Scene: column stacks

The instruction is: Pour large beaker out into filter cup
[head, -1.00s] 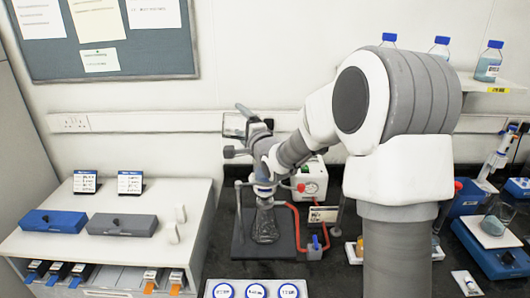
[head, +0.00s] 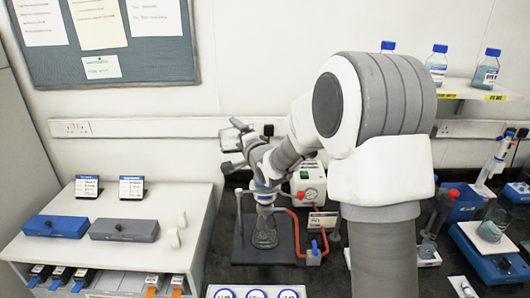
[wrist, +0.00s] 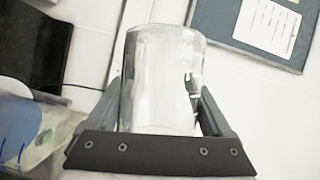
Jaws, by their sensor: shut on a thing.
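My gripper (wrist: 160,145) is shut on a large clear glass beaker (wrist: 160,75), whose rounded bottom edge shows at the top of the wrist view. The glass looks mostly clear, and I cannot make out contents. In the head view my gripper (head: 234,145) is tipped sideways, above and left of the filter cup (head: 265,194). The held beaker is hard to see there against the pale wall. The filter cup has a blue band and sits upright on a clear conical flask (head: 265,232). Part of its rim is hidden by my wrist.
The flask stands on a dark base with a rod. A red hose runs to a white pump (head: 308,184) behind.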

